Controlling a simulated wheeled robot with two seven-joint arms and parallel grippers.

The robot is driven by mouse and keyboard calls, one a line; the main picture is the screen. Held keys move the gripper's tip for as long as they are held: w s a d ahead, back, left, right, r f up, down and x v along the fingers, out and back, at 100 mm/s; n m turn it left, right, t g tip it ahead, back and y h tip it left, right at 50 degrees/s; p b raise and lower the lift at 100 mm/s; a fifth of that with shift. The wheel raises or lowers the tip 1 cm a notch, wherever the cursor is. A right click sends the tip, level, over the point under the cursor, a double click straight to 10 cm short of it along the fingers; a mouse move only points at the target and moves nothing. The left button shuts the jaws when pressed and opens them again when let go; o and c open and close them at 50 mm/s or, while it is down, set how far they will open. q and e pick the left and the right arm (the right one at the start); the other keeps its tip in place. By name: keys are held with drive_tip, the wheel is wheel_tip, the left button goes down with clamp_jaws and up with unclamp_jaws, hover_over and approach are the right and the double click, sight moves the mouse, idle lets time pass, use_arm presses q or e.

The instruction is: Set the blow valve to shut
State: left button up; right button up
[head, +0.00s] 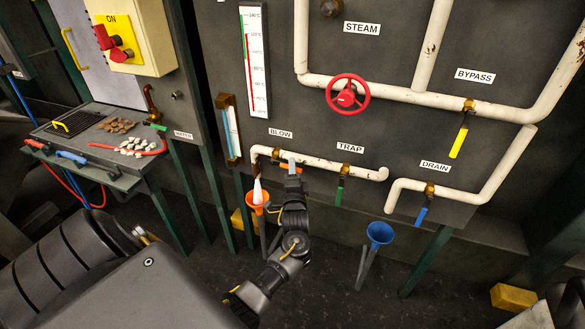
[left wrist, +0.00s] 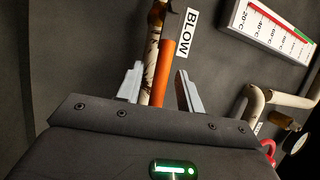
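The blow valve (head: 276,153) is a brass fitting on a white rusty pipe, under the BLOW label (head: 281,133). Its orange lever (left wrist: 163,72) shows in the left wrist view, running along the pipe. My left gripper (head: 292,166) is at the lever in the head view and hides most of it. In the left wrist view the gripper (left wrist: 159,88) is open, with the lever between its two grey fingers and gaps visible on both sides. A whitish stream (head: 257,190) shows between the pipe's left end and an orange funnel (head: 257,202). My right gripper is not in view.
To the right are the green TRAP lever (head: 340,188), blue DRAIN lever (head: 422,214), yellow BYPASS lever (head: 459,142) and red STEAM handwheel (head: 347,94). A sight glass (head: 230,128) is close on the left. A blue funnel (head: 380,234) stands below the pipes.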

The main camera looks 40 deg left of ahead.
use_arm(q)
drive_tip(key=shift+w+a, duration=0.3)
drive_tip(key=c, duration=0.8)
clamp_jaws()
